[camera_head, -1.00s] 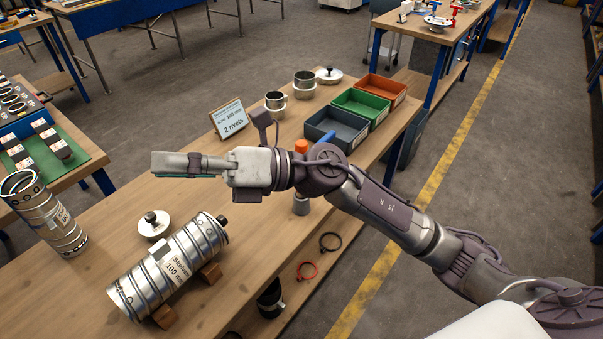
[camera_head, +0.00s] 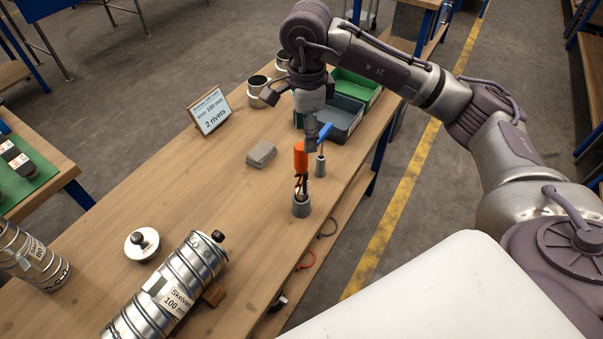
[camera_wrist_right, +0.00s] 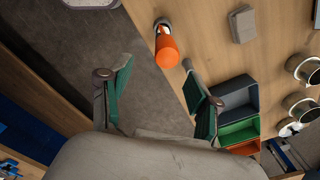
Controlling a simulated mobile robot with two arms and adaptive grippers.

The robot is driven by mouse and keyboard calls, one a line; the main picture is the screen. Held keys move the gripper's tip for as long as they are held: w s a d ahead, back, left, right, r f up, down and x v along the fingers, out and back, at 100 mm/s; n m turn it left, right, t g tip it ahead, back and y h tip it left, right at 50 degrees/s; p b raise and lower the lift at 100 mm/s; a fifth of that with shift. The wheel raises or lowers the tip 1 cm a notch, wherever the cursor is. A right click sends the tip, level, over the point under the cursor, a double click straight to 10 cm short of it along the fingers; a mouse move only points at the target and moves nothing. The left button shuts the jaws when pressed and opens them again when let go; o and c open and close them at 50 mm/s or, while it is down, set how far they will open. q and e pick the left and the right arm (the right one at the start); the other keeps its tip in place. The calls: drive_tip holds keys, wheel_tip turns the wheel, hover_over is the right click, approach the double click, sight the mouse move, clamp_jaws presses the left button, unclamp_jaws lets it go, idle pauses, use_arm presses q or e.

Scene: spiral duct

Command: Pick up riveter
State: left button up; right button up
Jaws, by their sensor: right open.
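An orange-handled tool (camera_head: 300,158), which looks like the riveter, stands upright in a grey cup-like holder (camera_head: 301,207) near the bench's right edge. My right gripper (camera_head: 311,140) points down close beside and behind the orange handle in the head view; its fingers are partly hard to make out there. In the right wrist view the two green-padded fingers (camera_wrist_right: 156,66) are spread apart and empty. The orange handle (camera_wrist_right: 167,51) shows beyond and between the fingertips. I cannot tell whether a finger touches it. My left gripper is not in view.
A metal duct (camera_head: 168,288) and a round cap (camera_head: 141,243) lie nearer. The bench middle is clear.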

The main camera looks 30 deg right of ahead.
sight(302, 157)
drive_tip(key=f, duration=0.2)
drive_tip(key=shift+w+d+f, duration=0.1)
drive_tip(key=shift+w+f, duration=0.2)
drive_tip(key=shift+f, duration=0.05)
drive_tip(key=shift+w+f+p, duration=0.3)
drive_tip(key=shift+f+p, duration=0.3)
drive_tip(key=shift+s+a+f+p, duration=0.1)
drive_tip(key=shift+a+f+p, duration=0.1)
drive_tip(key=shift+f+p, duration=0.35)
drive_tip(key=shift+s+a+f+p, duration=0.1)
drive_tip(key=shift+a+f+p, duration=0.1)
drive_tip(key=shift+f+p, duration=0.35)
wheel_tip(302, 157, down, 2)
drive_tip(key=shift+d+f+p, duration=0.1)
drive_tip(key=shift+f+p, duration=0.15)
drive_tip(key=shift+p, duration=0.05)
drive_tip(key=shift+w, duration=0.1)
drive_tip(key=c, duration=0.7)
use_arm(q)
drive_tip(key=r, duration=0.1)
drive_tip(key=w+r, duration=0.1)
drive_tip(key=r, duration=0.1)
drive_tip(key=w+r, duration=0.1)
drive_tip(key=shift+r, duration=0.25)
use_arm(e)
clamp_jaws()
